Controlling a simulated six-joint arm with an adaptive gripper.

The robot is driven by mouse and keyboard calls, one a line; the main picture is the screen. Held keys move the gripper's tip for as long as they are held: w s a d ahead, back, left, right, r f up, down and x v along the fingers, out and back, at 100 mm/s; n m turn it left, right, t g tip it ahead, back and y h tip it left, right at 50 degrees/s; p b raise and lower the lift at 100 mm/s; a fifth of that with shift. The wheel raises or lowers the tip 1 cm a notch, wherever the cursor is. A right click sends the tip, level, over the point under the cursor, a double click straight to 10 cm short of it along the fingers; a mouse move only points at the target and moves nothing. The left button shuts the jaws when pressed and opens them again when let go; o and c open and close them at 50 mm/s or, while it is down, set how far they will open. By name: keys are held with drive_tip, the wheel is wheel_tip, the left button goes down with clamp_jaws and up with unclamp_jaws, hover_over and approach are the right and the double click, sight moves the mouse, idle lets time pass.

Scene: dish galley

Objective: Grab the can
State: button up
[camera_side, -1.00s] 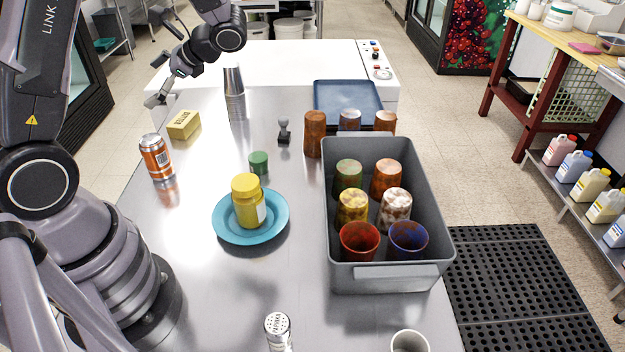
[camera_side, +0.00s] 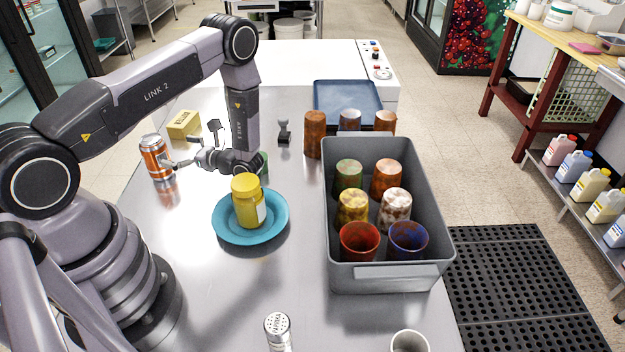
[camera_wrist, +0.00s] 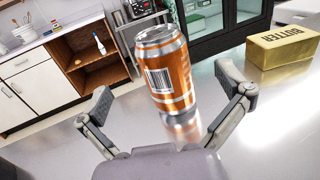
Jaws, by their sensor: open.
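The orange and silver can (camera_side: 155,158) stands upright on the metal counter at the left in the side view. In the wrist view the can (camera_wrist: 166,72) is straight ahead, appearing tilted, with its barcode facing me. My gripper (camera_side: 190,146) is low over the counter, to the right of the can, pointing toward it. In the wrist view my gripper (camera_wrist: 166,95) is open, one finger to each side of the can in the picture. The can looks a little beyond the fingertips; I see no contact.
A yellow butter block (camera_side: 184,125) lies behind the can; it also shows in the wrist view (camera_wrist: 283,47). A yellow jar (camera_side: 247,203) stands on a blue plate (camera_side: 223,229) in front of my gripper. A grey bin (camera_side: 387,277) of cups is at the right.

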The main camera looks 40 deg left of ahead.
sight(153, 145)
drive_tip(key=x, duration=0.7)
drive_tip(key=shift+s+a, duration=0.2)
drive_tip(key=shift+a, duration=0.05)
drive_tip(key=shift+c, duration=0.4)
drive_tip(key=c, duration=1.2)
